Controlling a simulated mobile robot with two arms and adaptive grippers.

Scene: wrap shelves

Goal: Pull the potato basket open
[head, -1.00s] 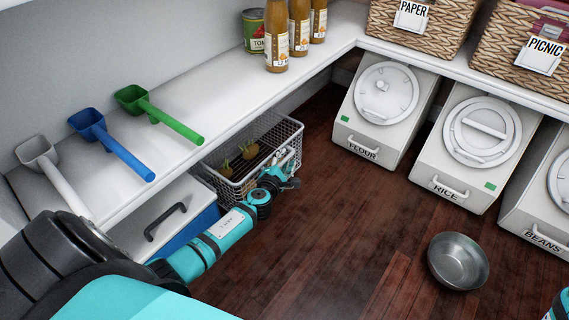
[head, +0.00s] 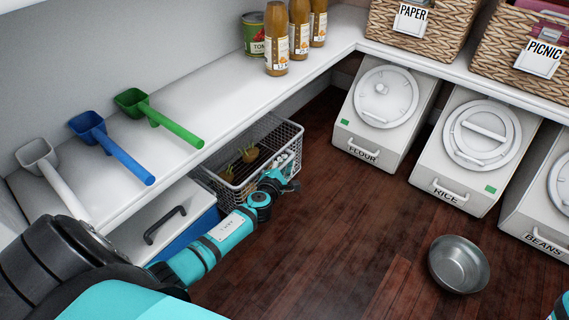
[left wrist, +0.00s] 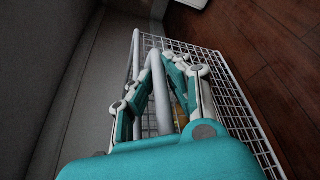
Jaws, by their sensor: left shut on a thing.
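The potato basket (head: 297,146) is a wire basket under the left shelf, standing partly out past the shelf edge. Several brownish potatoes (head: 249,155) show inside it, partly covered by the shelf. My left gripper (head: 284,180) is at the basket's near front side, shut on the basket. In the left wrist view, the fingers (left wrist: 163,84) close around a grey bar of the basket (left wrist: 159,92), with wire mesh (left wrist: 226,92) to the right. The exact finger contact is partly hidden.
A white-lidded blue bin (head: 165,217) stands left of the basket under the shelf. Scoops, including a green one (head: 160,116), lie on the shelf above. A metal bowl (head: 459,264) sits on the floor at right. The dark wooden floor (head: 340,230) between is clear.

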